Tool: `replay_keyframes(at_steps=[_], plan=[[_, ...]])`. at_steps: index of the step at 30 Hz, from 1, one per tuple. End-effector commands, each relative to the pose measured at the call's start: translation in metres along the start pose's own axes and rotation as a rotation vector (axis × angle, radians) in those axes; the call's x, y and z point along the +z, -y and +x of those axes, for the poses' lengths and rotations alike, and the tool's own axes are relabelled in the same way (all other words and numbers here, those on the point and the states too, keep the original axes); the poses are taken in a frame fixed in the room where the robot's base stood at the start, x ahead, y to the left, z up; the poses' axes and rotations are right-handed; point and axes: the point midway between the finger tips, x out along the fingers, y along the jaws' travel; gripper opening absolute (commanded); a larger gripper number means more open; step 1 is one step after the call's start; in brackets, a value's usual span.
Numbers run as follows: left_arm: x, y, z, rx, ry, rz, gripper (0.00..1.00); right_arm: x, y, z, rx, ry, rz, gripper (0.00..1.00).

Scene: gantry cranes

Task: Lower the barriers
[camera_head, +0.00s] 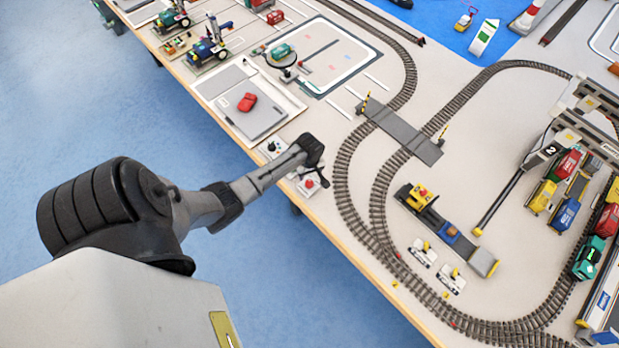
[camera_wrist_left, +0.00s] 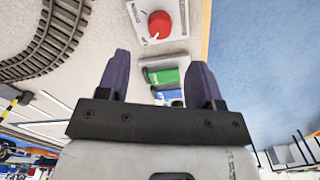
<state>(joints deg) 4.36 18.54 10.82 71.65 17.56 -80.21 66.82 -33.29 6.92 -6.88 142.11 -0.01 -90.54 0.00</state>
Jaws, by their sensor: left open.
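Two yellow-and-black striped barriers stand raised at the grey level crossing (camera_head: 405,130): the left barrier (camera_head: 364,102) and the right barrier (camera_head: 443,132). My left gripper (camera_head: 317,176) is over the small control boxes at the table's near edge. In the left wrist view it (camera_wrist_left: 160,64) is open and empty. A green rocker or button (camera_wrist_left: 163,76) and a blue one (camera_wrist_left: 167,95) show between its fingers, partly hidden by the gripper. A red knob (camera_wrist_left: 160,24) on a white box is beyond the fingertips; it also shows in the head view (camera_head: 309,183).
A white box with a black knob (camera_head: 271,147) is left of the gripper. Curved railway track (camera_head: 349,160) runs close to its right. The table edge drops to blue floor (camera_head: 290,290).

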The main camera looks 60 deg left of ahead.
Motion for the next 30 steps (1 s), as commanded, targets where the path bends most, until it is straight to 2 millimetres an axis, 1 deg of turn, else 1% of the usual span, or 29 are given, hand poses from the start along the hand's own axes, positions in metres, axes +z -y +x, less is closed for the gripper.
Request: replay_keyframes(at_steps=[1,6,12,19,29,30], plan=[[0.0,0.0,0.013,-0.003,0.002,0.0,0.6,0.001,0.0,0.004,0.0,0.0,0.0,0.36],[0.0,0.0,0.042,-0.001,0.001,0.001,0.6,0.003,0.0,0.011,0.0,0.0,0.0,0.36],[0.0,-0.001,0.067,0.0,0.0,0.001,0.6,0.005,0.001,0.017,0.0,0.0,0.0,0.36],[0.0,0.0,0.08,-0.001,0.0,0.003,0.6,0.006,0.001,0.021,0.0,-0.001,0.0,0.36],[0.0,0.0,0.081,0.0,0.0,0.003,0.6,0.006,0.001,0.021,0.0,-0.001,0.0,0.36],[0.0,0.0,0.081,0.0,0.0,0.003,0.58,0.006,0.001,0.021,0.0,-0.001,0.0,0.36]])
